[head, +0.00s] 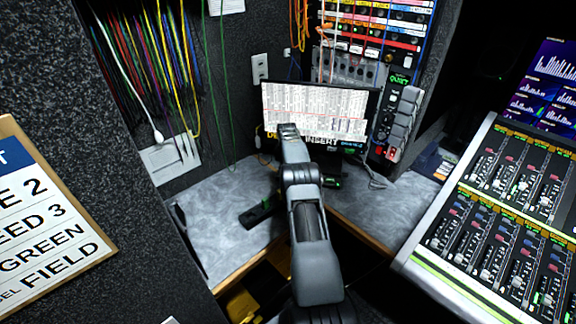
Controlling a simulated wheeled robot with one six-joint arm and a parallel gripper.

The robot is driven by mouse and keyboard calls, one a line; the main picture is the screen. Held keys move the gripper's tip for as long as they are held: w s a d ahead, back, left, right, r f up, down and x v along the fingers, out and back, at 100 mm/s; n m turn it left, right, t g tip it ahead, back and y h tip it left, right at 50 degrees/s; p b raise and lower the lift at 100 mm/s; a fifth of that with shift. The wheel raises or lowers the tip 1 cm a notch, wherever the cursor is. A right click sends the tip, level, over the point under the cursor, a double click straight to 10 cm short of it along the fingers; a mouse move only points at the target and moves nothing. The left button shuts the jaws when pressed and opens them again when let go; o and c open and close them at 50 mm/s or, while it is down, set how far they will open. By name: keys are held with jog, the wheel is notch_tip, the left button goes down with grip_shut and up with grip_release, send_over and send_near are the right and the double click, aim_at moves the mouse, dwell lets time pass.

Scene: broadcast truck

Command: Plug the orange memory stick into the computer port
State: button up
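I cannot make out the orange memory stick in the head view. A monitor (335,112) stands on the grey desk and shows rows of text, with the word "INSERT" in large letters near its bottom edge. A computer port cannot be told apart at this size. My arm reaches up from the bottom middle and covers part of the monitor's lower left and the desk in front of it. My gripper's fingers do not show; they may be hidden behind the arm's far end.
A black item with a green part (262,211) lies on the grey desk (215,222) left of my arm. A rack with cables (365,50) stands behind the monitor. A mixing console (500,210) fills the right, and a lettered board (45,220) the left.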

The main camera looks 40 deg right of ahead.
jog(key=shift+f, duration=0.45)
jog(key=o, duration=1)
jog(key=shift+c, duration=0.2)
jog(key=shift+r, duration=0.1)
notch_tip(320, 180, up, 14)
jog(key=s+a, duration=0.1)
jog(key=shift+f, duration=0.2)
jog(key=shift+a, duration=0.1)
